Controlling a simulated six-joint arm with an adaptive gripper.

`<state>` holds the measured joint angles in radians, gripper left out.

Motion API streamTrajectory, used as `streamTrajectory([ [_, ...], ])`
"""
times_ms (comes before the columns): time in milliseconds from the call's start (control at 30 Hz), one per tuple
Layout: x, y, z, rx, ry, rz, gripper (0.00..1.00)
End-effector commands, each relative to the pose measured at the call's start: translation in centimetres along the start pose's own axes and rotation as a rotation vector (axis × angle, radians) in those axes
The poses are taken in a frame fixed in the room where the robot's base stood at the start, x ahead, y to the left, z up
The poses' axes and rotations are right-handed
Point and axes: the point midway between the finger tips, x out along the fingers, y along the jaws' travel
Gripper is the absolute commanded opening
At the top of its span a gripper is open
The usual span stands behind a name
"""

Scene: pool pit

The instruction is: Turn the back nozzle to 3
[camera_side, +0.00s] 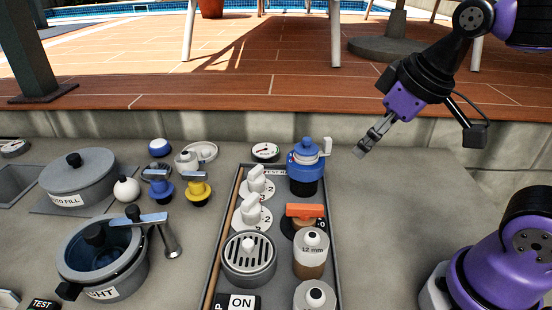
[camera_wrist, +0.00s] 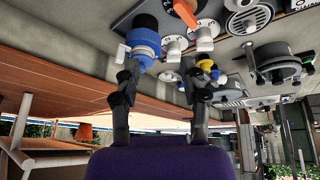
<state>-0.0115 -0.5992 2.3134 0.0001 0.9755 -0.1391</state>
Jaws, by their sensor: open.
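Two white knobs on round white dials stand one behind the other in the grey tray (camera_side: 333,265). The back nozzle knob (camera_side: 258,180) is the farther one, with a "2" readable near its dial edge; its pointer setting is unclear. The front knob (camera_side: 250,213) also shows a "2". In the wrist view the back knob (camera_wrist: 173,44) is beside the blue-topped valve. My gripper (camera_side: 362,149) is open and empty, raised above the counter to the right of the tray, apart from both knobs. Its two fingers (camera_wrist: 160,82) show spread in the wrist view.
A blue-topped valve (camera_side: 306,168) stands right of the back knob. A round grille (camera_side: 248,258) is in front. Grey pots (camera_side: 78,180) are at left. Counter right of the tray is clear.

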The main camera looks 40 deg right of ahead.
Motion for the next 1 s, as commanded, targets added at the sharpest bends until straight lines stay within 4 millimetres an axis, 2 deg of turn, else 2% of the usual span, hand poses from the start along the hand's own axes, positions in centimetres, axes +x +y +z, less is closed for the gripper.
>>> streamTrajectory([
  [33,-0.3,0.1,-1.9,-0.077,-0.024,-0.007,0.49],
  [133,-0.6,0.2,-6.1,-0.279,-0.078,-0.031,0.49],
  [267,0.3,0.1,-11.3,-0.556,-0.143,-0.078,0.49],
  [400,2.8,-0.3,-15.7,-0.852,-0.201,-0.146,0.49],
  [500,5.4,-0.9,-17.9,-1.062,-0.236,-0.206,0.49],
  [633,8.9,-1.8,-19.2,-1.315,-0.267,-0.291,0.49],
  [800,12.4,-2.7,-19.1,-1.549,-0.283,-0.383,0.49],
  [1000,13.8,-3.1,-18.7,-1.650,-0.285,-0.425,0.49],
])
